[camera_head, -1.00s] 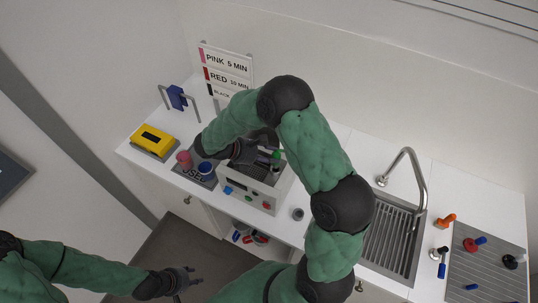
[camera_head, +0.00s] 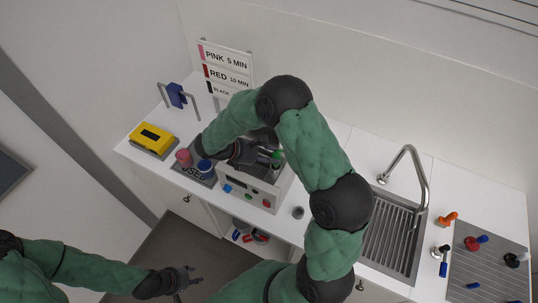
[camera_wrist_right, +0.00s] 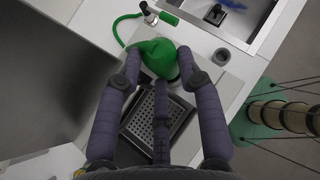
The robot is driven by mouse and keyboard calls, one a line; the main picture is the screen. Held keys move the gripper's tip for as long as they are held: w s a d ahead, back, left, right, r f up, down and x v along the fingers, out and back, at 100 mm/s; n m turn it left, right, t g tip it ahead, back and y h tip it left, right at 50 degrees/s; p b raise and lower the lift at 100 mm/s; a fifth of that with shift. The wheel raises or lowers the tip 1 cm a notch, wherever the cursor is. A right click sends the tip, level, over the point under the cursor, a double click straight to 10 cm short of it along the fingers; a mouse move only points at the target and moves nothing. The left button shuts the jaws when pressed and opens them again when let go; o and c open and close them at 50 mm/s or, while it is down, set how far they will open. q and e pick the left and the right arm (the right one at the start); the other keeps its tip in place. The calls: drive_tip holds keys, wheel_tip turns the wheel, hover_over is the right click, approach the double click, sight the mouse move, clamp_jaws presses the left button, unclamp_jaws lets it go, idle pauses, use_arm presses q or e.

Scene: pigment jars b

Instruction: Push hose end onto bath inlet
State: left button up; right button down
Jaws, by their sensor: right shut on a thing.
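The bath (camera_head: 250,190) is a box with coloured buttons on its front and a perforated tray inside, which also shows in the wrist view (camera_wrist_right: 150,120). My right gripper (camera_head: 243,152) is over the bath. In the wrist view my right gripper (camera_wrist_right: 160,75) has its fingers closed around a thick green hose end (camera_wrist_right: 158,57). A thin green hose curves from it up to a metal fitting (camera_wrist_right: 150,16). I cannot make out the inlet; the fingers and green piece hide what lies beneath. My left gripper (camera_head: 182,280) is low at the lower left, empty, its fingers apart.
Pink and blue jars (camera_head: 184,157) stand left of the bath, with a yellow box (camera_head: 151,139) beyond. A sink (camera_head: 388,238) with a tall tap is to the right. A grey ribbed board (camera_head: 490,265) holds coloured pieces. A small grey cup (camera_head: 298,212) stands near the counter's front edge.

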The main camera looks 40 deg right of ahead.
drive_tip(key=shift+f+b, duration=0.4)
drive_tip(key=shift+f, duration=0.25)
drive_tip(key=c, duration=0.7)
unclamp_jaws()
drive_tip(key=shift+c, duration=0.2)
drive_tip(key=v, duration=1.2)
drive_tip(key=shift+f, duration=0.1)
